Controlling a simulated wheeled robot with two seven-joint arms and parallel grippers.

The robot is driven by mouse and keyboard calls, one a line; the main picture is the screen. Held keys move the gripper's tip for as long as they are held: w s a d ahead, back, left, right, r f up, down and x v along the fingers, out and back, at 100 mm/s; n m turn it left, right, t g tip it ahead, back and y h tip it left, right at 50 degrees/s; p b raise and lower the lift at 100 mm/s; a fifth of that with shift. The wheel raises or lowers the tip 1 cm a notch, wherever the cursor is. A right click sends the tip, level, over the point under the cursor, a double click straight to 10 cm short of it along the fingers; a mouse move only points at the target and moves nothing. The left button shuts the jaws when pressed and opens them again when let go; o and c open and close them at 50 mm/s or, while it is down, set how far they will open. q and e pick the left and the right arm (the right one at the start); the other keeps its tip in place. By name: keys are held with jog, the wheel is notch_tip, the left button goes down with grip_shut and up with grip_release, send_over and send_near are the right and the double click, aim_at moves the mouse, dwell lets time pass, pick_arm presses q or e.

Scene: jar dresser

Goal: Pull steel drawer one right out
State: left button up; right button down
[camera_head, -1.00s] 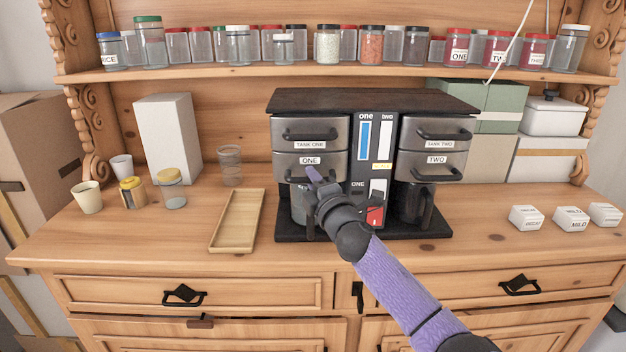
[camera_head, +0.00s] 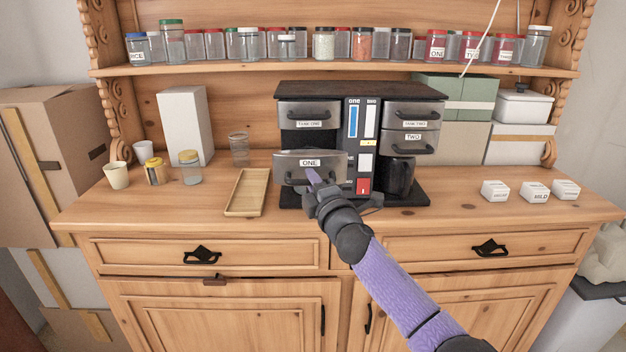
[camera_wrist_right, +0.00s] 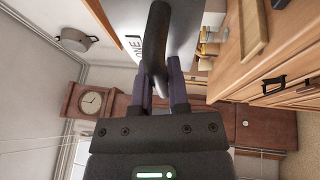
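The steel drawer labelled ONE (camera_head: 290,161) stands well out from the left side of the coffee machine (camera_head: 360,91), below the TANK ONE drawer (camera_head: 309,113). A dark gap shows behind it. My right gripper (camera_head: 315,178) is at the drawer's front. In the right wrist view, its two purple fingers (camera_wrist_right: 163,88) are closed around the dark bar handle (camera_wrist_right: 157,40) of the drawer, with the ONE label beside it. The drawer TWO (camera_head: 413,137) on the right side is in place. My left gripper is in neither view.
A wooden tray (camera_head: 233,207) lies left of the machine, near jars and cups. Several small white boxes (camera_head: 534,191) sit at the right of the counter. The counter front edge is close below my arm.

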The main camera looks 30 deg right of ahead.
jog(key=shift+s+a, duration=0.1)
jog(key=shift+s, duration=0.05)
jog(key=c, duration=0.6)
grip_release()
jog(key=shift+w, duration=0.2)
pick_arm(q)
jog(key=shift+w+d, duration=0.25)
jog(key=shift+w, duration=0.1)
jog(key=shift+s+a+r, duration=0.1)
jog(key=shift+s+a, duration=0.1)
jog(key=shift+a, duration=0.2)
pick_arm(e)
jog(key=v, duration=1)
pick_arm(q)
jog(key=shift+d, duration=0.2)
pick_arm(e)
jog(key=shift+d, duration=0.25)
